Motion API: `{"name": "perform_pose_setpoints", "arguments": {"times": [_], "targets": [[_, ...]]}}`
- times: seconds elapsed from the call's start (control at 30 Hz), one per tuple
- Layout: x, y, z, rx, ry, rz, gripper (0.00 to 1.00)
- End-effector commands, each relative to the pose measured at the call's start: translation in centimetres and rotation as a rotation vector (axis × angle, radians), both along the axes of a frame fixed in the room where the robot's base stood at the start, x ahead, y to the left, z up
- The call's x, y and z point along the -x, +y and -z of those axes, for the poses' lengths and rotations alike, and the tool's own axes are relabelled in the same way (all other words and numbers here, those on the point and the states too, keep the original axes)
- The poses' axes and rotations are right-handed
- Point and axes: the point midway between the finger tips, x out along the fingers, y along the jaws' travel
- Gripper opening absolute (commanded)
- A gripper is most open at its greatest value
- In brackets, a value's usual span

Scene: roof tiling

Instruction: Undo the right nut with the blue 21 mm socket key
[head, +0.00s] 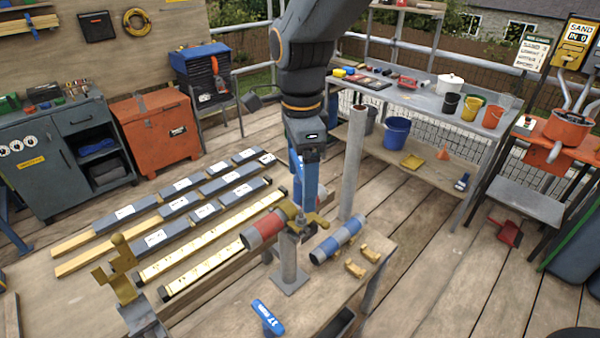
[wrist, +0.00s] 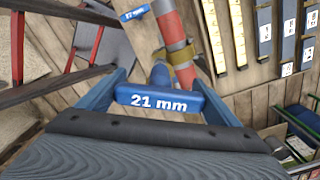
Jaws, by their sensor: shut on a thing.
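My gripper (head: 308,185) is shut on the blue 21 mm socket key, and its label faces up in the wrist view (wrist: 160,101). The key points down towards the brass-coloured clamp (head: 312,219), which also shows in the wrist view (wrist: 185,76). The clamp sits around the red-and-white tube (head: 264,231) near the top of a short grey post (head: 289,262). The key's lower end is beside or over the clamp's end. I cannot tell if it is seated on a nut. The right nut is not clearly visible.
A blue 17 mm key (head: 268,317) lies on the bench (head: 225,318). A blue-and-white tube (head: 339,239) and loose brass clamp parts (head: 356,268) lie right of the post. A tall grey pole (head: 355,160) stands behind. Another brass clamp piece (head: 122,272) stands at left.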

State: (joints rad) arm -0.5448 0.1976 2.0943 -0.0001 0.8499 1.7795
Motion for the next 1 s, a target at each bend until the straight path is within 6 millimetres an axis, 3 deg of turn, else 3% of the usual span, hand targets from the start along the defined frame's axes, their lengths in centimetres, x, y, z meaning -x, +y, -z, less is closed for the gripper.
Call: {"name": "perform_pose_setpoints", "arguments": {"times": [1.0], "targets": [[0.1, 0.1, 3.8, 0.000, 0.000, -0.005, 0.54]]}}
